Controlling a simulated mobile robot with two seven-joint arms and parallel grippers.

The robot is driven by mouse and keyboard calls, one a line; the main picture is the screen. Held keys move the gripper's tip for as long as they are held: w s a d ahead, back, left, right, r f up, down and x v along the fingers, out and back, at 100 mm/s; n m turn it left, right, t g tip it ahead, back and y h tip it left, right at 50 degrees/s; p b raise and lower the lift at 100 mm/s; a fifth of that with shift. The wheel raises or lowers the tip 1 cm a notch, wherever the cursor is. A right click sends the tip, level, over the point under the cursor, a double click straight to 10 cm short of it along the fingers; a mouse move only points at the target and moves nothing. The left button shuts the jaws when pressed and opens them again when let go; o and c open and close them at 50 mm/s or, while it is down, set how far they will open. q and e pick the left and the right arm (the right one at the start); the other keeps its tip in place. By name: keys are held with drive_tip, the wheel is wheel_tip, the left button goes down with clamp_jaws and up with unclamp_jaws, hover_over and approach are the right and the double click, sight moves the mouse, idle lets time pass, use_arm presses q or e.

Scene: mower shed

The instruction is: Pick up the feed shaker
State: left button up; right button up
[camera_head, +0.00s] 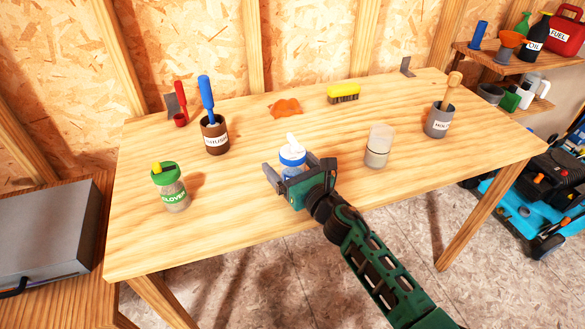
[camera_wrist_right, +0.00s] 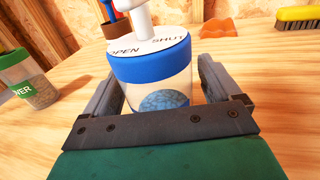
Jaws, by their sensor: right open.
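A clear shaker with a blue lid (camera_head: 291,157) stands upright near the front middle of the wooden table. In the right wrist view, the blue-lidded shaker (camera_wrist_right: 150,66) has a white top marked OPEN and SHUT, a white spout and blue-grey granules inside. No name on it shows. My right gripper (camera_head: 298,172) is open, with one finger on each side of the shaker's body; whether they touch it I cannot tell. The gripper's palm bar (camera_wrist_right: 160,125) hides the shaker's lower part. My left gripper is not in view.
A green-lidded CLOVER shaker (camera_head: 170,187) stands left and a pale clear jar (camera_head: 378,146) right. Behind are a brown pot (camera_head: 214,138) with a blue-handled tool, an orange cloth-like piece (camera_head: 286,108), a yellow brush (camera_head: 343,93) and a grey pot (camera_head: 438,123).

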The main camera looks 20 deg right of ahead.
sight(288, 134)
drive_tip(key=shift+w, duration=0.1)
drive_tip(key=c, duration=1.2)
drive_tip(key=shift+o, duration=0.2)
drive_tip(key=shift+r, duration=0.15)
drive_tip(key=shift+r+p, duration=0.3)
drive_tip(key=shift+r, duration=0.1)
wheel_tip(288, 134, up, 8)
drive_tip(key=p, duration=0.5)
drive_tip(key=shift+r, duration=0.3)
wheel_tip(288, 134, up, 2)
drive_tip(key=shift+r, duration=0.1)
wheel_tip(288, 134, up, 8)
